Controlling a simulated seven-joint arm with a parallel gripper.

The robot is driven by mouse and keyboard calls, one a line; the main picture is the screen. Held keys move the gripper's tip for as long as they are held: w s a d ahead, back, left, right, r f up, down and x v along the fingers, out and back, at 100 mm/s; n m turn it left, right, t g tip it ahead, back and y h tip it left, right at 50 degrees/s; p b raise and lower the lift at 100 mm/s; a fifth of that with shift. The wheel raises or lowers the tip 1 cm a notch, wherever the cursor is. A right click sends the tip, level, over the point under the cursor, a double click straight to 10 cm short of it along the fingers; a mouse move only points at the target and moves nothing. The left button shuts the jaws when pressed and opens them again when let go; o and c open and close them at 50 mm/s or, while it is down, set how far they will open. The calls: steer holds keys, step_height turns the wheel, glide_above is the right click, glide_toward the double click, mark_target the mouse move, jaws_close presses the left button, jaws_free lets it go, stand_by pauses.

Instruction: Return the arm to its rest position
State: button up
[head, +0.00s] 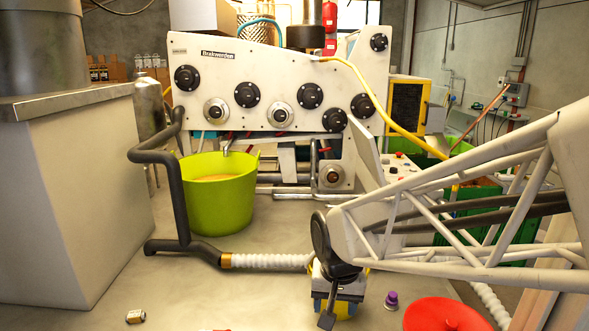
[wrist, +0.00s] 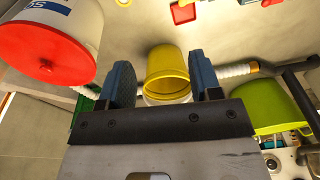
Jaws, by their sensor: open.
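My white truss arm reaches in from the right in the head view and ends low in the centre. My gripper (head: 338,294) is there, pointing down, partly hidden behind a dark part of my wrist. In the wrist view my gripper (wrist: 162,74) shows two blue fingers spread wide, with nothing held between them. A yellow bucket (wrist: 167,68) appears beyond the gap between the fingers. In the head view a bit of yellow (head: 344,308) shows just below my gripper, mostly covered by it. I cannot tell how far the fingers are from the bucket.
A green tub (head: 222,195) with tan contents stands before the white press machine (head: 265,90). A black pipe (head: 178,190) joins a white ribbed hose (head: 270,262) on the floor. A red lid (head: 445,315), purple cap (head: 391,300) and small bottle (head: 136,316) are nearby. A grey block (head: 75,200) fills the left.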

steer(key=s+d+r, duration=0.2)
steer(key=s+d, duration=0.3)
steer(key=s, duration=0.2)
steer(key=s+d+r+n+t, duration=0.1)
steer(key=s+d+r, duration=0.2)
steer(key=s+d, duration=0.2)
steer(key=shift+s+d, duration=0.3)
steer(key=shift+s, duration=0.95)
steer(key=shift+r, duration=0.1)
